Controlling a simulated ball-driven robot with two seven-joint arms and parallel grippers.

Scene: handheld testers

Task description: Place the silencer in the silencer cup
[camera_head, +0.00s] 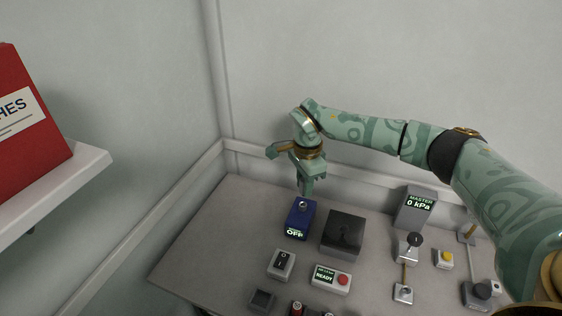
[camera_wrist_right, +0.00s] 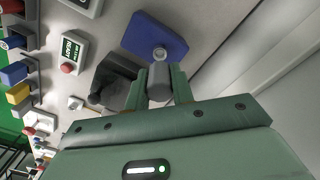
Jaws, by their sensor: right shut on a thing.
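My right gripper (camera_head: 305,187) points down above the back of the blue tester (camera_head: 299,219), whose display reads OFF. In the right wrist view, my right gripper (camera_wrist_right: 158,90) is shut on a grey cylinder (camera_wrist_right: 159,77), which looks like the silencer. The cylinder's far end lies by a small round metal fitting (camera_wrist_right: 160,54) on the blue tester (camera_wrist_right: 150,34); I cannot tell whether they touch. A small dark square holder (camera_head: 262,300) stands at the table's front left; I cannot tell whether it is the silencer cup. My left gripper is not in view.
A black block (camera_head: 343,234) stands right of the blue tester. A rocker switch box (camera_head: 281,264), a READY box (camera_head: 331,278) and a MASTER gauge (camera_head: 415,207) stand around it. The table's left part (camera_head: 225,230) is bare. Walls rise behind and left.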

